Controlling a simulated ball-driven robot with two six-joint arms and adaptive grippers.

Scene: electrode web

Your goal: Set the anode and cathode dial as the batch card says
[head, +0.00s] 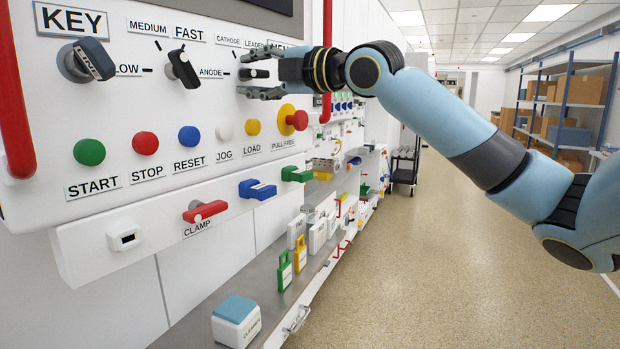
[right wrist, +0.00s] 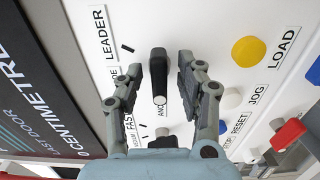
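The anode and cathode dial is a black knob (head: 256,73) on the white panel, among the labels CATHODE, LEADER and ANODE. In the right wrist view the knob (right wrist: 158,77) stands between my fingers, long and dark with a pale end. My right gripper (head: 249,75) is open around it, and in the right wrist view its fingers (right wrist: 152,88) stand apart on both sides with gaps to the knob. My left gripper is not in view. No readable batch card shows.
Beside the dial are a speed dial (head: 183,68), a KEY switch (head: 86,60), and START, STOP and RESET buttons. A red PULL FREE knob (head: 296,120) sticks out below my gripper. A dark screen (right wrist: 40,85) is near. A ledge below holds padlocks and a blue-topped block (head: 236,320).

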